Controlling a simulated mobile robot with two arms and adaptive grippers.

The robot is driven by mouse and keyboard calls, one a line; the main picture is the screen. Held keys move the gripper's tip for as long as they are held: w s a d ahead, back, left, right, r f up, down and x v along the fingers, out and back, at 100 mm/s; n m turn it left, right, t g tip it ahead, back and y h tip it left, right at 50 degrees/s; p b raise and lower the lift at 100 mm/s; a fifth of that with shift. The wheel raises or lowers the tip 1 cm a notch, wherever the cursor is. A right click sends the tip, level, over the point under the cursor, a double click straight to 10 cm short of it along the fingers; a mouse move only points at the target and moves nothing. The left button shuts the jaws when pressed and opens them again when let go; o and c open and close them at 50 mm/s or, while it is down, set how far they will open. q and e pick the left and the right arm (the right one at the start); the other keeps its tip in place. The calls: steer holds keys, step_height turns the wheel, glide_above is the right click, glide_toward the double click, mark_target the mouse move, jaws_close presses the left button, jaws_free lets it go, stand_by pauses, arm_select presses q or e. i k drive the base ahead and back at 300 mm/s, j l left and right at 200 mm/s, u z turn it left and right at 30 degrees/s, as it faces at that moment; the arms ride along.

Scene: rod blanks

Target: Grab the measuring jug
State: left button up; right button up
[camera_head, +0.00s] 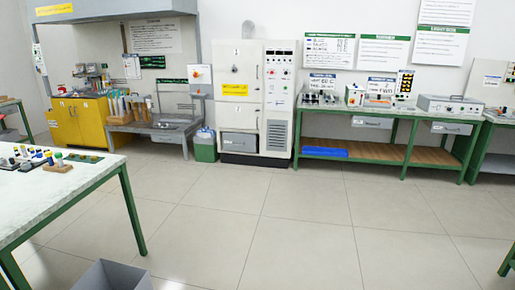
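I cannot make out a measuring jug in the head view. Several small items stand on the near table at left, among them a wooden block (58,168) with a pale upright piece, but they are too small to tell apart. Neither my left nor my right gripper is in view.
The green-legged table (98,180) is at left. A grey open bin (112,276) stands on the floor at the bottom. A yellow cabinet (78,122), a white machine cabinet (240,95) and a green workbench (400,117) line the back wall. The middle floor is clear.

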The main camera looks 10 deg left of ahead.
mark_target(76, 89)
steer(key=i, duration=1.7)
steer(key=i+j+u, duration=0.1)
steer(key=i+u, duration=0.25)
steer(key=i, duration=0.25)
steer(key=i+l+u, duration=0.1)
steer(key=i+u, duration=0.2)
steer(key=i, duration=0.25)
steer(key=i+l+u, duration=0.35)
steer(key=i, duration=0.25)
steer(key=i+j+u, duration=0.1)
steer(key=i+u, duration=0.15)
steer(key=i, duration=0.85)
steer(key=i+l+u, duration=0.2)
steer(key=i, duration=0.95)
steer(key=i+j+u, duration=0.15)
steer(key=i+u, duration=0.2)
steer(key=i, duration=0.3)
steer(key=i+u, duration=0.4)
steer(key=i, duration=0.25)
steer(key=i+l+u, duration=0.35)
steer(key=i, duration=0.9)
steer(key=i+j+z, duration=0.15)
steer(key=i, duration=0.4)
steer(key=i+j, duration=0.15)
steer(key=i, duration=0.45)
steer(key=i+j+z, duration=0.1)
steer(key=i+z, duration=0.2)
steer(key=i, duration=1.55)
